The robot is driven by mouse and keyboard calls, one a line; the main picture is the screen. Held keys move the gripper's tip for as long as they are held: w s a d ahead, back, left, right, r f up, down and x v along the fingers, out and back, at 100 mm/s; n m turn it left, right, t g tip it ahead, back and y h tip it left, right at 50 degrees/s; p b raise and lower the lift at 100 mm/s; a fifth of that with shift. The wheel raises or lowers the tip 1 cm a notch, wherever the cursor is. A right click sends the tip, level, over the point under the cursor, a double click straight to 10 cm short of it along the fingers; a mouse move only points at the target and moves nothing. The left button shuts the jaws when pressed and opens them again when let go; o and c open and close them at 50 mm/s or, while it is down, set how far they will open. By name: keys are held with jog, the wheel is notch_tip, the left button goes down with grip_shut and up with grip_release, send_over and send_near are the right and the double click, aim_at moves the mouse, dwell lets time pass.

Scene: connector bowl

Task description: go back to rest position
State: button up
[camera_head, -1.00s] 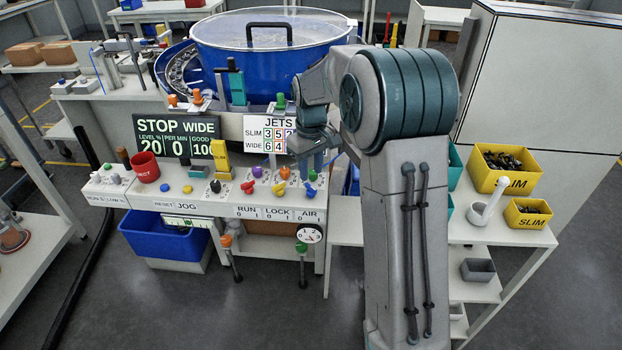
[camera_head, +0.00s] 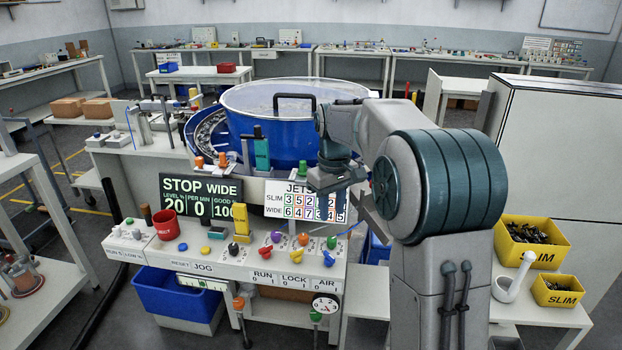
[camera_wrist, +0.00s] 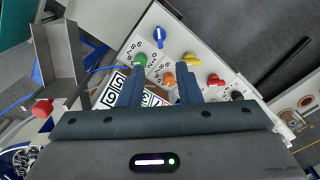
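My gripper (camera_wrist: 160,80) shows in the wrist view with its two dark fingers spread and nothing held between them. It hangs above the control panel (camera_head: 230,255) of the feeder machine, at the right side of the JETS board (camera_head: 287,198). In the head view my arm bends over from the right, and its forearm and wrist hide part of that board. The fingertips are hard to make out there. Behind the fingers in the wrist view are number cards (camera_wrist: 157,99), a green knob (camera_wrist: 140,60) and an orange knob (camera_wrist: 168,79).
A big blue bowl (camera_head: 290,135) stands behind the panel. A red cup (camera_head: 166,225) sits on the panel's left. Yellow SLIM bins (camera_head: 535,258) and a white holder (camera_head: 507,290) are on the right shelf. A blue bin (camera_head: 175,300) is below the panel.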

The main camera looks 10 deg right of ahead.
jog(key=s+f+m+t, duration=0.1)
jog(key=s+m, duration=0.1)
jog(key=s, duration=1.2)
jog(key=s+f+m+t, duration=0.1)
jog(key=s+f+m, duration=0.1)
jog(key=s, duration=1.1)
jog(key=shift+s+f+m+t, duration=0.25)
jog(key=shift+s+m+t, duration=0.15)
jog(key=shift+m, duration=0.2)
